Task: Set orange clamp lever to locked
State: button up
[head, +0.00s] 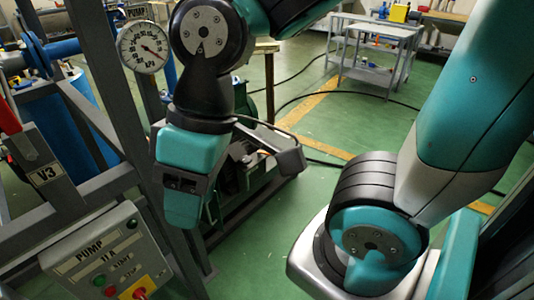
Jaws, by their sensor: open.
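No orange clamp lever can be made out in the head view. My gripper (183,208) is at the end of my teal and black arm, left of the middle, in front of the pump frame and right of the pump control box. It is open, and nothing shows held in it. My own wrist and the teal housing hide much of its fingers and the space behind them.
The grey PUMP control box (108,262) with coloured buttons is at the lower left. A round gauge (143,47) hangs on a grey post above. A red handle (8,112) shows at the left edge. Green floor (320,125) is open toward the grey tables (375,48).

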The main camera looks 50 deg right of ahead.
aim_at(259, 152)
jog(key=k, duration=0.65)
jog(key=z, duration=0.85)
jog(key=i, duration=1.75)
jog(key=u, duration=0.7)
